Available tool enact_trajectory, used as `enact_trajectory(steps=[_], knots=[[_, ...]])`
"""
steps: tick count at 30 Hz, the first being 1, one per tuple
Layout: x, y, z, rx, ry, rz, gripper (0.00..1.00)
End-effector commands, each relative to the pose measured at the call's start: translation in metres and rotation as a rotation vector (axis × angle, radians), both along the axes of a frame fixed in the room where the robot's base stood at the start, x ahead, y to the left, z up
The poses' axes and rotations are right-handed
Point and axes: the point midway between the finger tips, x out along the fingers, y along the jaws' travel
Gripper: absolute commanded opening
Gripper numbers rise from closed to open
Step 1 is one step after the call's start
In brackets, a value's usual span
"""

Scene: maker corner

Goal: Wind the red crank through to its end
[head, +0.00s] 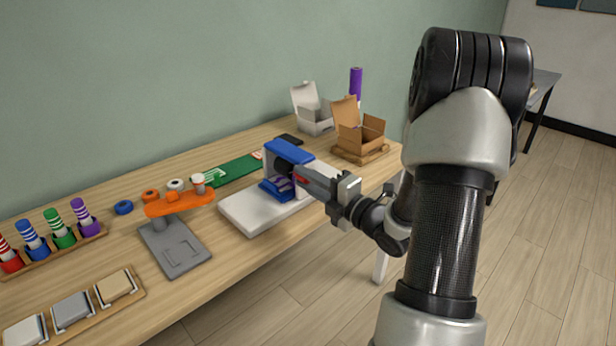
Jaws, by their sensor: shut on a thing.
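A blue device (288,152) stands on a white base (247,214) near the table's front edge. A small part of the red crank (301,180) shows at the device's front. My gripper (303,177) reaches in from the right and is shut on the red crank. The fingers and the gripper body hide most of the crank, so its angle cannot be told. A blue and purple piece (277,190) sits low in the device, beside my fingers.
Left of the device are a grey stand with an orange top (180,202), several rings, a rack of striped tubes (62,237) and a tray of blocks (75,310). A green board (238,169) lies behind. Open boxes (358,135) and a purple cylinder (356,82) stand at the back right.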

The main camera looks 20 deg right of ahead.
Motion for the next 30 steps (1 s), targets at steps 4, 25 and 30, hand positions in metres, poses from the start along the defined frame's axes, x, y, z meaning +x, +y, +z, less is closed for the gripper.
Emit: enact_trajectory(steps=[4, 25, 30], knots=[[0.0013, -0.0014, -0.0018, -0.014, -0.002, -0.005, 0.00], [0.0007, -0.0005, -0.0007, -0.014, -0.005, -0.002, 0.39], [-0.0053, -0.0030, -0.0006, -0.014, -0.004, -0.003, 0.39]])
